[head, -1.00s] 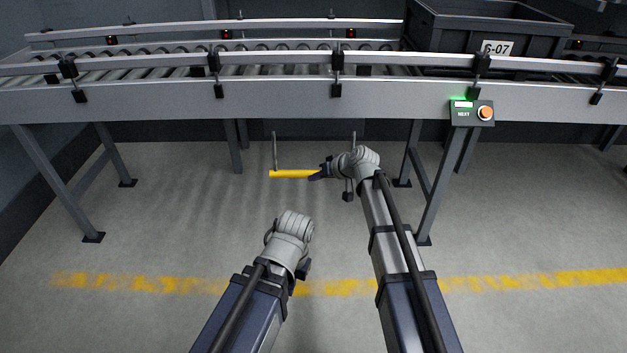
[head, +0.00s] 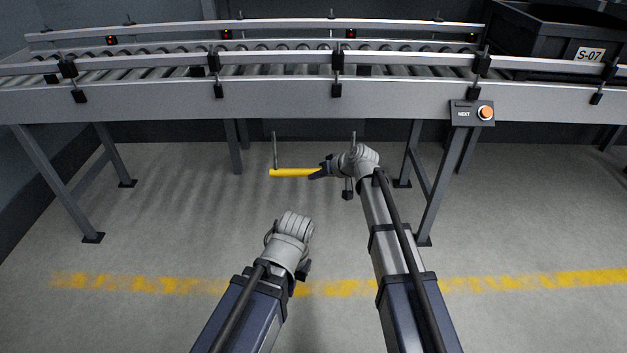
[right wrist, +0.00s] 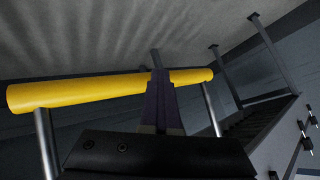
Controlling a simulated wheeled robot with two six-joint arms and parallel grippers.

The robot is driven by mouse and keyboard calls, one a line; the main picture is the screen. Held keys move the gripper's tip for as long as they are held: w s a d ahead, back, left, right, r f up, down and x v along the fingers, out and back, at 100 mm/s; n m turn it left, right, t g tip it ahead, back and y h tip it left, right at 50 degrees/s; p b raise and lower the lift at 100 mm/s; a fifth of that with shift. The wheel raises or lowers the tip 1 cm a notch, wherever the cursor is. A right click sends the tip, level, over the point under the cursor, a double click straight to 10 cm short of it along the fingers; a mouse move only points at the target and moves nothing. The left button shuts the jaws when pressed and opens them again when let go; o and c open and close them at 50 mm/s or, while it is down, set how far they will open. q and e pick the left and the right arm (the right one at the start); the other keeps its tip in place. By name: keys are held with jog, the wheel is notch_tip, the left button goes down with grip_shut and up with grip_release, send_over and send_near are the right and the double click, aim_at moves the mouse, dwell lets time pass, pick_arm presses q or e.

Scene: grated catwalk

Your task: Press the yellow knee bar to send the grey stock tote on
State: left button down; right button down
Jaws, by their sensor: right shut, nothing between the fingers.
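The yellow knee bar (head: 293,173) hangs on two thin rods under the conveyor; it also shows in the right wrist view (right wrist: 85,90). My right gripper (head: 314,174) is shut and empty, its fingertips at the right part of the bar. In the right wrist view its fingers (right wrist: 160,95) overlap the bar; whether they touch cannot be told for sure. The grey stock tote (head: 545,50), labelled S-07, sits on the rollers at the right, partly cut off by the frame. My left gripper is hidden behind its own wrist, low in the middle.
The roller conveyor (head: 150,103) spans the view on grey legs. A control box (head: 472,113) marked NEXT, with an orange button and an unlit indicator, hangs on its front. The floor below is clear, with a worn yellow line (head: 180,285).

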jog(key=shift+s+r+p, duration=0.25)
jog(key=shift+s, duration=0.5)
jog(key=shift+s+r+p, duration=0.2)
jog(key=shift+s+p, duration=0.05)
jog(key=shift+s, duration=0.45)
jog(key=shift+s+r+p, duration=0.25)
jog(key=shift+s, duration=0.5)
jog(key=shift+s+r+p, duration=0.3)
jog(key=shift+s, duration=0.5)
jog(key=shift+s+r+p, duration=0.25)
jog(key=shift+s, duration=0.5)
jog(key=shift+s+r+p, duration=0.3)
jog(key=shift+s, duration=0.5)
jog(key=s+d+r+g+h+p, duration=0.2)
jog(key=s+h+p, duration=0.15)
jog(key=s, duration=0.55)
jog(key=s+d+r+g+h+p, duration=0.25)
jog(key=s+p, duration=0.25)
jog(key=s, duration=0.3)
jog(key=s+d+r+g+h+p, duration=0.1)
jog(key=s+r+g+h+p, duration=0.1)
jog(key=s+p, duration=0.5)
notch_tip(320, 180, up, 36)
jog(key=s+p, duration=0.1)
jog(key=p, duration=3.3)
jog(key=shift+r, duration=0.15)
